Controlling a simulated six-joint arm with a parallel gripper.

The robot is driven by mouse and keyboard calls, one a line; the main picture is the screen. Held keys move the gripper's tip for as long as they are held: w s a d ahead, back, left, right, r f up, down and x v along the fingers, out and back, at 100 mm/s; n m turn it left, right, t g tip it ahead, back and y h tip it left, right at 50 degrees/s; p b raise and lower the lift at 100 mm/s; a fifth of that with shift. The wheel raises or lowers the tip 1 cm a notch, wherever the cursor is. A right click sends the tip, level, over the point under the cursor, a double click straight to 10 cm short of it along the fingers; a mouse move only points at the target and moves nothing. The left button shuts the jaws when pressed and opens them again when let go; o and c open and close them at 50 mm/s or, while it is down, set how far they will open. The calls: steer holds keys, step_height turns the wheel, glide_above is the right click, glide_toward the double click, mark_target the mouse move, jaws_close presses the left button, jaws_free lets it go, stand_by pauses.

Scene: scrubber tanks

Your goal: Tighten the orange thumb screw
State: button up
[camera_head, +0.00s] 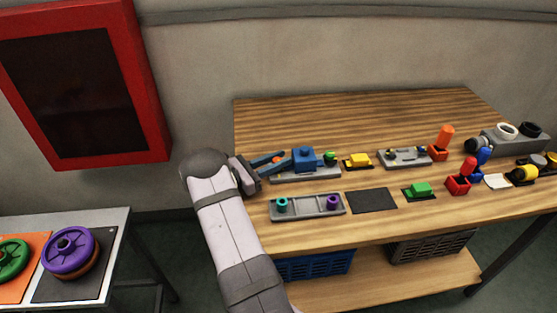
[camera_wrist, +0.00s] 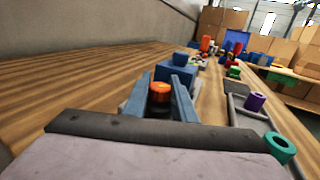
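The orange thumb screw (camera_wrist: 160,91) shows in the wrist view between the two blue fingers of my gripper (camera_wrist: 162,80). In the head view the screw (camera_head: 277,159) is a small orange spot between the fingertips. My gripper (camera_head: 272,161) reaches in from the left, low over the table. The fingers stand on both sides of the screw, with little or no gap. I cannot tell whether they press on it. A blue block (camera_head: 304,159) on a grey plate (camera_head: 306,175) stands just beyond the fingertips. The screw's lower part is hidden.
A grey tray (camera_head: 307,208) with a teal and a purple collar lies in front of my gripper. A dark mat (camera_head: 371,200) and a green block (camera_head: 420,190) lie right of it. Several small parts crowd the table's right side. The table's back strip is clear.

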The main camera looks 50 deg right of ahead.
steer(key=shift+o, duration=0.2)
steer(key=shift+f+m+g+b, duration=0.15)
steer(key=shift+m+g+b, duration=0.15)
steer(key=shift+g+b, duration=0.3)
steer(key=shift+f+y+b, duration=0.1)
steer(key=shift+y+b, duration=0.2)
steer(key=shift+b, duration=0.25)
steer(key=m+g+y+b, duration=0.1)
steer(key=m+g+b, duration=0.1)
steer(key=shift+b, duration=0.35)
steer(key=m+g+y+b, duration=0.1)
steer(key=g+b, duration=0.1)
steer(key=shift+y+b, duration=0.3)
steer(key=shift+s+m+g+y+b, duration=0.1)
steer(key=shift+m+g+y+b, duration=1.05)
steer(key=shift+b, duration=0.7)
steer(key=shift+r+m+g+y+b, duration=0.25)
steer(key=shift+r+b, duration=0.1)
steer(key=o, duration=0.7)
steer(key=shift+a, duration=0.1)
steer(key=shift+o, duration=0.2)
